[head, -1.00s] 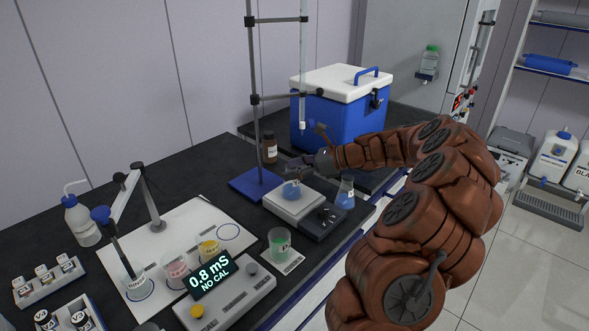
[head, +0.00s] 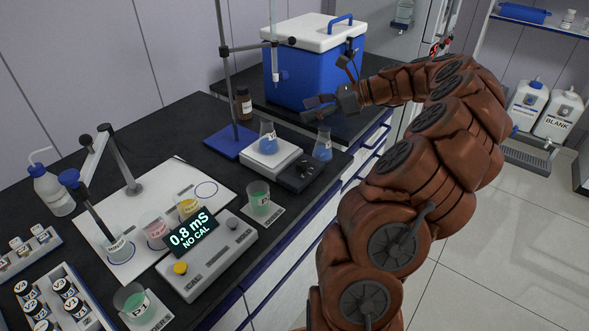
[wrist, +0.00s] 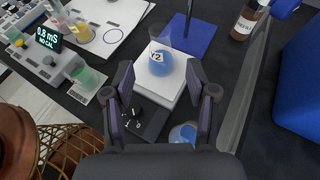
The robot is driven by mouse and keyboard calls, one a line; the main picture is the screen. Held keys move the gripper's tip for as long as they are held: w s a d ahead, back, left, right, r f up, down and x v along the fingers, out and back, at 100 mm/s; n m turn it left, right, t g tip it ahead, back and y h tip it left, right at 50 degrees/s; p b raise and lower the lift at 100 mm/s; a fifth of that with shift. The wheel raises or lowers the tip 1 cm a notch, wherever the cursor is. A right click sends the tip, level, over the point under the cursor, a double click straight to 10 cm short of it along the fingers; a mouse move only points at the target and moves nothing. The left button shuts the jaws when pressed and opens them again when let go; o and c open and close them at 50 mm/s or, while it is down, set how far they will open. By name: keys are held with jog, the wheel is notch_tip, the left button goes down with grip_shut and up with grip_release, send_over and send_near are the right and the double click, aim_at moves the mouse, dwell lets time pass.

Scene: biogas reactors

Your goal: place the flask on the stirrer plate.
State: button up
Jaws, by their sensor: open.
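A conical flask (head: 267,141) with blue liquid stands upright on the white top of the stirrer plate (head: 262,163). In the wrist view the flask (wrist: 161,64) has a label reading about "2" and sits on the plate (wrist: 150,87). My gripper (head: 312,108) is open and empty, above and to the right of this flask, apart from it. In the wrist view the open fingers (wrist: 160,75) frame the plate from above. A second blue flask (head: 322,149) stands on the bench just right of the plate; it also shows in the wrist view (wrist: 182,134).
A stand with a blue base (head: 230,142) and tall rod is left of the plate. A brown bottle (head: 244,103) and a blue cooler (head: 308,75) are behind. A green beaker (head: 259,197) and meter (head: 207,258) are in front.

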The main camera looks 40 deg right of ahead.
jog(key=s+a+n+g, duration=0.25)
jog(key=a+n, duration=0.25)
jog(key=a, duration=0.5)
jog(key=s+a+n+g+h, duration=0.1)
jog(key=s+a+n+g, duration=0.2)
jog(key=a, duration=0.7)
jog(key=s+a+n+g, duration=0.1)
jog(key=a+n+g, duration=0.2)
jog(key=a+n, duration=0.5)
jog(key=s+a+f+n+g+h, duration=0.1)
jog(key=s+a+f+n+h, duration=0.25)
jog(key=s, duration=0.45)
jog(key=s+a+f+n+g+h, duration=0.2)
jog(key=s+a+f+n, duration=0.15)
jog(key=s, duration=0.45)
jog(key=s+d+f+n+h, duration=0.2)
jog(key=s+d+n, duration=0.1)
jog(key=s, duration=0.4)
jog(key=shift+s+f+n+h, duration=0.2)
jog(key=shift+n+h, duration=0.15)
jog(key=shift+n, duration=0.35)
jog(key=shift+d, duration=0.1)
